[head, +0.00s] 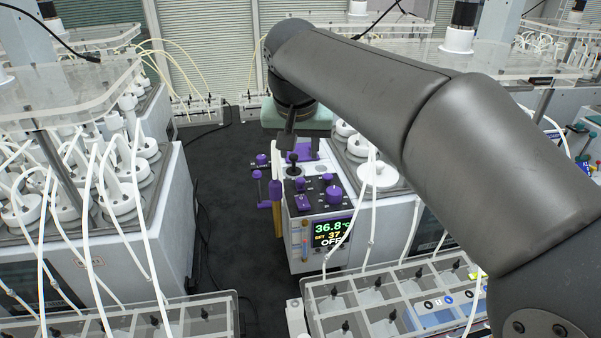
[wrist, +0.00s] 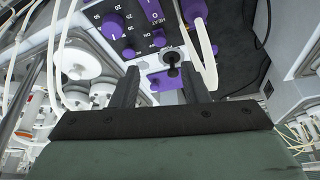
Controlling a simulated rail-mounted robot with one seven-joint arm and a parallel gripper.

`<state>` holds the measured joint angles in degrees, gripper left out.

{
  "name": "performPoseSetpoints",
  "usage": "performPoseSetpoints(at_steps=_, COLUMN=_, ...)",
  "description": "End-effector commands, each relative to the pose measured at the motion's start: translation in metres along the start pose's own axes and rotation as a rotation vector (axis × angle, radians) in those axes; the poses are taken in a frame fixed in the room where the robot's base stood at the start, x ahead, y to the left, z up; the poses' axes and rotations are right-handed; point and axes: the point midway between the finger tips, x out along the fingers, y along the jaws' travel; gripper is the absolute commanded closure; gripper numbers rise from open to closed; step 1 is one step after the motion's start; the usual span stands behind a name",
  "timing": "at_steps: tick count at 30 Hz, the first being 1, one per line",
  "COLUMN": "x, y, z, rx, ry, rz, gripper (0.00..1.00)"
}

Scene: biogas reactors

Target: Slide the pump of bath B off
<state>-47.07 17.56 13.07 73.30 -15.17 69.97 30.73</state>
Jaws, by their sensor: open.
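The bath control unit (head: 320,215) stands at the centre of the head view, its display (head: 333,232) showing 36.8 °C, a set value near 37 and OFF. Its sloped panel carries purple knobs (head: 334,194) and a black ball-topped lever (head: 293,166). The lever (wrist: 173,70) also shows in the wrist view, in front of a purple part (wrist: 160,82). I cannot read a bath letter or tell which control is the pump slide. My gripper (head: 287,138) is above the far end of the panel. In the wrist view my gripper (wrist: 160,72) is open and empty, its fingers on either side of the lever.
White-capped reactor bottles (wrist: 85,65) stand close at the left in the wrist view. A purple handle and pale tube (wrist: 200,40) lie close to the right finger. Purple valves (head: 262,175) project from the unit's left side. Dark floor (head: 215,160) is open left of the unit.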

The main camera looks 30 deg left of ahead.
Motion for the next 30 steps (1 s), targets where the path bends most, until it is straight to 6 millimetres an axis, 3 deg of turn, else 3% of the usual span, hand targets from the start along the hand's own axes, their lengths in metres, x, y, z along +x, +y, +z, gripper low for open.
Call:
performPoseSetpoints(at_steps=6, x=0.048, y=0.001, z=0.000, rx=-0.001, ry=-0.004, rz=0.002, gripper=0.59)
performPoseSetpoints(at_steps=12, x=0.080, y=0.001, z=0.000, rx=-0.001, ry=-0.002, rz=0.001, gripper=0.59)
performPoseSetpoints(at_steps=18, x=0.095, y=0.001, z=0.000, rx=0.000, ry=0.000, rz=0.000, gripper=0.59)
performPoseSetpoints(at_steps=26, x=0.097, y=0.001, z=0.000, rx=0.000, ry=0.000, rz=0.000, gripper=0.59)
performPoseSetpoints(at_steps=27, x=0.097, y=0.001, z=0.000, rx=0.000, ry=0.000, rz=0.000, gripper=0.62)
performPoseSetpoints(at_steps=30, x=0.097, y=0.000, z=0.000, rx=-0.001, ry=0.000, rz=0.000, gripper=0.90)
